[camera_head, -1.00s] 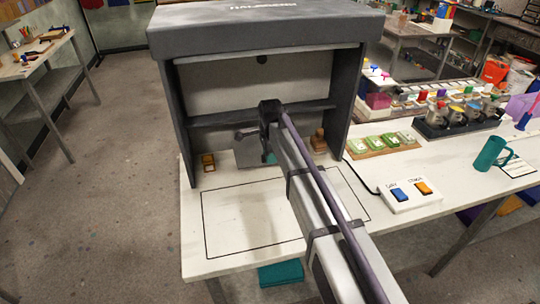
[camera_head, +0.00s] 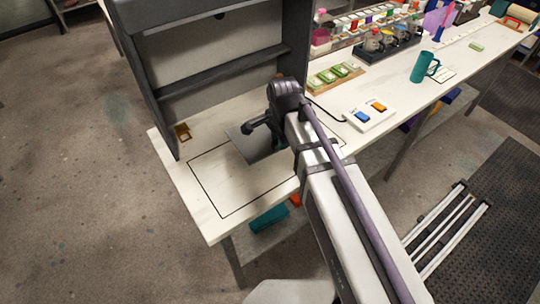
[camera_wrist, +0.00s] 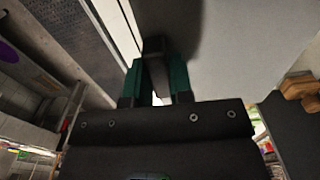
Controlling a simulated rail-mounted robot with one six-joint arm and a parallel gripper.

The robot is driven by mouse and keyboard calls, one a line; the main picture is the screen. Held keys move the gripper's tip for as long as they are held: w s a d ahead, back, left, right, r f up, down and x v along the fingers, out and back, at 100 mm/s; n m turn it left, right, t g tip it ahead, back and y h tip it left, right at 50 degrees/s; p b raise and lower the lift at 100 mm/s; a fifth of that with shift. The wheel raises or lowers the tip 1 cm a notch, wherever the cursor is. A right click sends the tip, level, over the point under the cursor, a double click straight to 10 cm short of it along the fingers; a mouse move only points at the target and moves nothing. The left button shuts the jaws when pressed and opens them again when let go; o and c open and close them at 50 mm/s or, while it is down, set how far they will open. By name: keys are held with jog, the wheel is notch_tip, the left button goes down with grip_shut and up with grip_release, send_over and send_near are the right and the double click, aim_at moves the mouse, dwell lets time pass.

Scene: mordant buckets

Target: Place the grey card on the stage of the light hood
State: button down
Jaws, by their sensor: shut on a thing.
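The grey card (camera_head: 262,148) is a flat grey sheet above the white bench top in front of the light hood (camera_head: 205,75). It overlaps the far part of a black outlined rectangle on the bench; I cannot tell how high it is. In the wrist view my gripper (camera_wrist: 155,78) has teal fingers shut on a dark piece at the edge of the grey card (camera_wrist: 235,45), which fills the upper part. In the head view my arm hides most of the fingers. The hood is open at the front, with a dark crossbar.
A small brown block (camera_head: 183,131) stands by the hood's left wall. To the right are a switch box (camera_head: 369,114) with blue and orange buttons, a tray of green items (camera_head: 335,75) and a teal mug (camera_head: 422,66). The outlined area's near left part is clear.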

aim_at(281, 166)
jog(key=shift+w+d+f+n, duration=0.1)
jog(key=shift+w+f+n, duration=0.1)
jog(key=shift+n, duration=0.1)
notch_tip(281, 166, down, 10)
jog(key=b, duration=1)
jog(key=shift+w+f, duration=0.1)
jog(key=shift+r, duration=0.25)
jog(key=shift+f, duration=0.2)
jog(key=c, duration=1)
grip_release()
notch_tip(281, 166, up, 13)
jog(key=p, duration=1.2)
jog(key=shift+f, duration=0.15)
jog(key=shift+d+f, duration=0.15)
jog(key=shift+d, duration=0.05)
jog(key=shift+s+d+f+n+b, duration=0.1)
jog(key=shift+s+d+n, duration=1.35)
jog(key=shift+d+n, duration=0.6)
jog(key=shift+s+d+f+n+b, duration=0.15)
jog(key=shift+s+d+n, duration=1.4)
jog(key=shift+d, duration=0.85)
jog(key=shift+s+d+f+n+b, duration=0.1)
jog(key=shift+s+d+n, duration=1.3)
jog(key=shift+d+n, duration=0.65)
